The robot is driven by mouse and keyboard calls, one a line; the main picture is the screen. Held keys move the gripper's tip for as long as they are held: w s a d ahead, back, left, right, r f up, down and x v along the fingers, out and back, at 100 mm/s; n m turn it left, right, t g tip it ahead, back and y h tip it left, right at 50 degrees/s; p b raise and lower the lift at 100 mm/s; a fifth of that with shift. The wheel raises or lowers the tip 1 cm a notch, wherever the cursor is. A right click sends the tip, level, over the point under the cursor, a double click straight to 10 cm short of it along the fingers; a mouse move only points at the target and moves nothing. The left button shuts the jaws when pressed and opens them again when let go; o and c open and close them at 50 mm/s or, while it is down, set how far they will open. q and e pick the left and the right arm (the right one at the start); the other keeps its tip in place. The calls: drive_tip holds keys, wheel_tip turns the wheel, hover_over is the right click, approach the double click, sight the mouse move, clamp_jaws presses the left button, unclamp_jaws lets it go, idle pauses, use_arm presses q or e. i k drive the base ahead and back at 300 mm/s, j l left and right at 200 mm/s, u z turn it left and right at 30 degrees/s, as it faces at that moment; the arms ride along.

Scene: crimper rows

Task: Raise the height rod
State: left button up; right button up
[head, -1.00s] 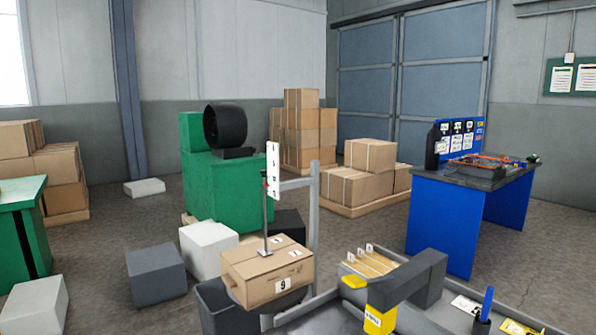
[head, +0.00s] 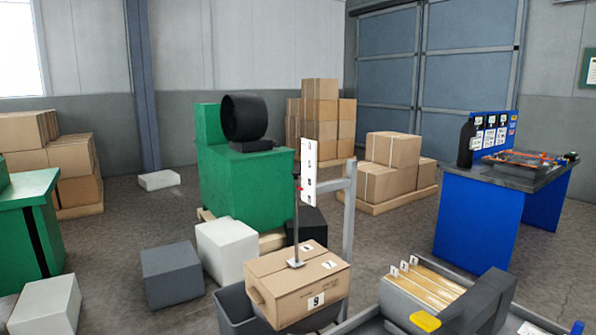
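The height rod (head: 297,225) is a thin dark upright rod with a small flat foot standing on top of a cardboard box (head: 298,285) marked 9. A small red piece shows on the rod near its upper part. A white scale plate with numbers (head: 308,172) stands upright just behind it, beside a grey post (head: 349,210). Neither of my grippers is in the head view, and nothing of mine is seen touching the rod.
A dark grey bin (head: 232,312) is under the box. A tray with several numbered dividers (head: 428,285) and a dark grey housing with a yellow part (head: 425,321) lie to the right. Grey block (head: 171,275) and white block (head: 226,250) stand left. A blue workbench (head: 470,225) is farther right.

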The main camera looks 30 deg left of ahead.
sight(296, 263)
drive_tip(key=i+j, duration=0.15)
drive_tip(key=j, duration=0.2)
drive_tip(key=i+j+z, duration=0.1)
drive_tip(key=j, duration=0.3)
drive_tip(key=i+j, duration=0.25)
drive_tip(key=j, duration=0.15)
drive_tip(key=i+j+z, duration=0.1)
drive_tip(key=j, duration=0.25)
